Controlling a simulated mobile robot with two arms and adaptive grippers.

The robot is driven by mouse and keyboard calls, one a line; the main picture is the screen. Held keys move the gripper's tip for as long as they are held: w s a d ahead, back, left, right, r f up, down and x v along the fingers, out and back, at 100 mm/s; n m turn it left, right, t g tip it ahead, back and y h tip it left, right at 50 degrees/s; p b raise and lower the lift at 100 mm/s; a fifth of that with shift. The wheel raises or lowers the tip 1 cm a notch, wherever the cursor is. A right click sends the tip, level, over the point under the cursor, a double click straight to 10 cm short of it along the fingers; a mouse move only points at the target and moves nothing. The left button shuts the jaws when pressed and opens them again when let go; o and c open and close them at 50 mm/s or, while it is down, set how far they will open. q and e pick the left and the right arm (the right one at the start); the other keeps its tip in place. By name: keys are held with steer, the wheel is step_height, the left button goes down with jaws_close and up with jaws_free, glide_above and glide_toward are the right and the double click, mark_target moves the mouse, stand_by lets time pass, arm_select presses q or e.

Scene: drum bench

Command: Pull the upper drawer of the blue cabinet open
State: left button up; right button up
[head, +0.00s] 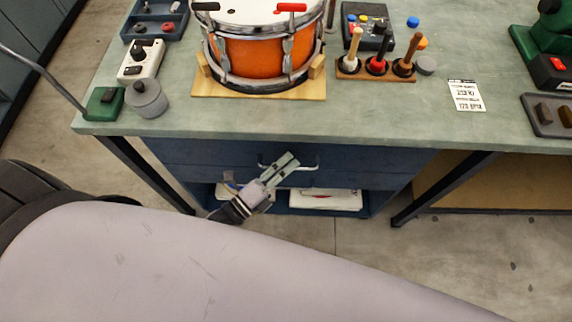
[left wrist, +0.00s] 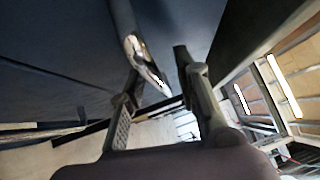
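The blue cabinet (head: 380,172) stands under the bench top. Its upper drawer (head: 215,153) looks shut, with its front flush under the bench edge. A pale metal bar handle (head: 307,168) runs across the front and shows as a shiny bar in the left wrist view (left wrist: 143,60). My left gripper (head: 290,162) is at the handle, in front of its left and middle part, hiding some of it. In the left wrist view its two fingers (left wrist: 158,75) are apart, with the handle bar between them, closer to the left finger. Contact is unclear. My right gripper is not in view.
An open shelf below the drawers holds white papers (head: 325,199). Dark bench legs (head: 150,175) stand either side of the cabinet. An orange drum (head: 258,55), a mallet rack (head: 375,70) and small devices stand on the bench top (head: 400,115). The floor before the cabinet shows bare concrete.

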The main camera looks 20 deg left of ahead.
arm_select(q)
steer(key=shift+c, duration=0.4)
jaws_close()
stand_by(0.4)
